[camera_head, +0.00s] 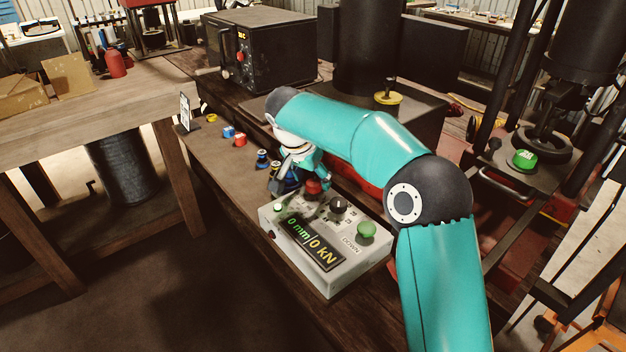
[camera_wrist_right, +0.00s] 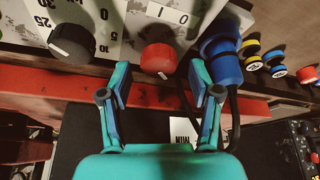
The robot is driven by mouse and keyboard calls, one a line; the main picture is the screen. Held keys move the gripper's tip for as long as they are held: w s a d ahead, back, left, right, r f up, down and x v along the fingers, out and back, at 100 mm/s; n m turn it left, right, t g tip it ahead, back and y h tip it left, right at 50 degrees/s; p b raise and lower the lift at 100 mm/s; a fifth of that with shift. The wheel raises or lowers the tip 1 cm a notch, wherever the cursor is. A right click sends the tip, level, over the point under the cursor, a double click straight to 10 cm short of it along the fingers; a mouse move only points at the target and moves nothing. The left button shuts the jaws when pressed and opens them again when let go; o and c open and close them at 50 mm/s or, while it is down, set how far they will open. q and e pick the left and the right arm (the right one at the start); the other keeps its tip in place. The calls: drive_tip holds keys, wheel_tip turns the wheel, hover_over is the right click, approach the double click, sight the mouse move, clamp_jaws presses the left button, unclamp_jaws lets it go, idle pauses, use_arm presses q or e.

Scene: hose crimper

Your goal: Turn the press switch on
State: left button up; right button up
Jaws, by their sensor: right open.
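The press control box (camera_head: 325,284) is light grey and sits on the bench in the head view. Its display (camera_head: 312,243) reads 0 mm and 0 kN. The red switch knob (camera_head: 313,187) is on the box's back part; in the right wrist view the red knob (camera_wrist_right: 158,60) is below a white label (camera_wrist_right: 170,13) marked 1 and 0. My right gripper (camera_wrist_right: 160,88) is open, its two fingers on either side of the space just in front of the red knob. Whether they touch it I cannot tell. In the head view my right gripper (camera_head: 298,180) partly hides the box's back. My left gripper is not in view.
A black dial knob (camera_head: 338,206) and a green DOWN button (camera_head: 367,230) are on the box. A blue plug (camera_wrist_right: 226,66) with a cable is close to the right finger. Small coloured spools (camera_head: 239,139) and a black oven-like unit (camera_head: 262,50) stand farther back.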

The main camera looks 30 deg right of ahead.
drive_tip(key=v, duration=1)
drive_tip(key=shift+r, duration=0.35)
drive_tip(key=shift+a, duration=0.15)
